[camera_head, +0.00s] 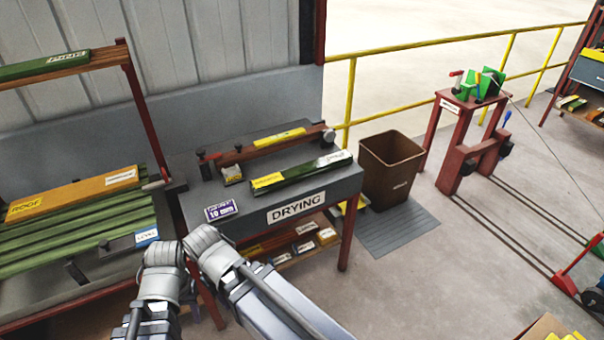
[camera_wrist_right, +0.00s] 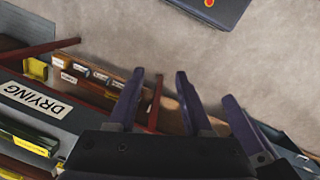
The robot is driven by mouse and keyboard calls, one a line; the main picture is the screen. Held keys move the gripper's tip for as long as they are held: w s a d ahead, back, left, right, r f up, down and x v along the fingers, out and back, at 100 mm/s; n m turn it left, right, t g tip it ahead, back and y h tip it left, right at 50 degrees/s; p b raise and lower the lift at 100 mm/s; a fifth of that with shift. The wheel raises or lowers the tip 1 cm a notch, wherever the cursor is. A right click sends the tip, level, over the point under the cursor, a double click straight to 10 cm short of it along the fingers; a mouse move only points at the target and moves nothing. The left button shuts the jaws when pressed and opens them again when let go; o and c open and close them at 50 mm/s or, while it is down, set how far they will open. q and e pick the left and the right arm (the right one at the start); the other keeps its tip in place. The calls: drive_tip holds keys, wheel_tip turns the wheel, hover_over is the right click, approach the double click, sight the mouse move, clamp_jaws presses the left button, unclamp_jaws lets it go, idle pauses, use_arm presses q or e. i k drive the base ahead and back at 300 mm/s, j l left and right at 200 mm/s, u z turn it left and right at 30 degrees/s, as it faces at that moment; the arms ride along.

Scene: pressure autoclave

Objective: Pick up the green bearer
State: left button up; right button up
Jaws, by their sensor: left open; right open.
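A long green bearer (camera_head: 302,172) lies on the grey drying table, with a yellow label at its left end and a white one at its right. In the right wrist view, a green bar with a yellow label (camera_wrist_right: 28,143) shows at the lower left; I cannot tell whether it is the same one.
The drying table (camera_head: 345,190) also carries a red-brown bar, a yellow-labelled piece and a 10 mm sign (camera_head: 221,211). Boxes sit on its lower shelf. A brown bin (camera_head: 390,168) stands right of it. Green bars (camera_head: 85,225) fill the left rack.

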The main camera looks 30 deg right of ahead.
sight(270, 183)
drive_tip(key=i+l, duration=0.2)
drive_tip(key=i, duration=0.3)
drive_tip(key=i+l+z, duration=0.15)
drive_tip(key=i, duration=0.4)
